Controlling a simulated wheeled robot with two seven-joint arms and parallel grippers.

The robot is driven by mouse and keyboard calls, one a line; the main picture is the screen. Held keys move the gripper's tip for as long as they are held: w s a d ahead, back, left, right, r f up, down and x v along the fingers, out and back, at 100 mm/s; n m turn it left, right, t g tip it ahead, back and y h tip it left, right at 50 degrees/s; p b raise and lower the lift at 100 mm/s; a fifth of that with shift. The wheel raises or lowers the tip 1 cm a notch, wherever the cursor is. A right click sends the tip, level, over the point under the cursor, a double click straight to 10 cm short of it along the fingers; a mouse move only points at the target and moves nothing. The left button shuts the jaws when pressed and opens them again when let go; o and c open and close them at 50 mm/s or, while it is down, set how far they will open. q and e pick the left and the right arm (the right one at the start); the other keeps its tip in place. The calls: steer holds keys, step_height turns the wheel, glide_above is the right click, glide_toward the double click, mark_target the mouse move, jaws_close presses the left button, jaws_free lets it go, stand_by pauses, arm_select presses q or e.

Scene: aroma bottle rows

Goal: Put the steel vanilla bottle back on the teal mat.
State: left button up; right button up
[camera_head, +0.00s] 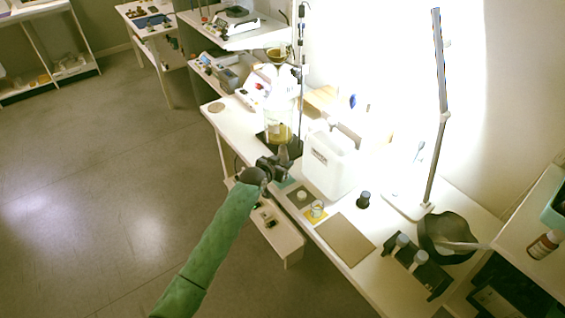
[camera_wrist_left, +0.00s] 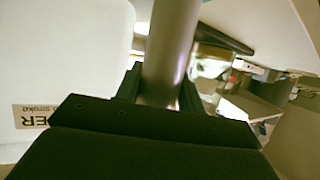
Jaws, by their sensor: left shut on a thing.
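My left gripper (camera_head: 277,164) reaches in over the bench edge and is shut on the steel vanilla bottle (camera_head: 284,155). In the left wrist view the bottle (camera_wrist_left: 172,50) is a smooth grey metal cylinder standing up between the jaws; its label and lower end are hidden. The teal mat (camera_head: 287,182) shows as a small patch just below and right of the gripper, partly hidden by it. The bottle appears to be above the mat's far side; I cannot tell whether it touches anything. My right gripper is not in view.
A big white jug (camera_head: 329,165) stands close right of the gripper; it also fills the left of the wrist view (camera_wrist_left: 60,70). Beside the teal mat are a grey mat and a yellow mat (camera_head: 308,217) with small containers. A dark bottle (camera_head: 363,200) and brown board (camera_head: 345,239) lie nearer.

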arm_select(q)
steer(key=shift+f, duration=0.45)
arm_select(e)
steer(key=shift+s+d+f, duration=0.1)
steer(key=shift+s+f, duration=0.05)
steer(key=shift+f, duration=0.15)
arm_select(q)
steer(key=shift+f, duration=0.15)
steer(key=o, duration=1.1)
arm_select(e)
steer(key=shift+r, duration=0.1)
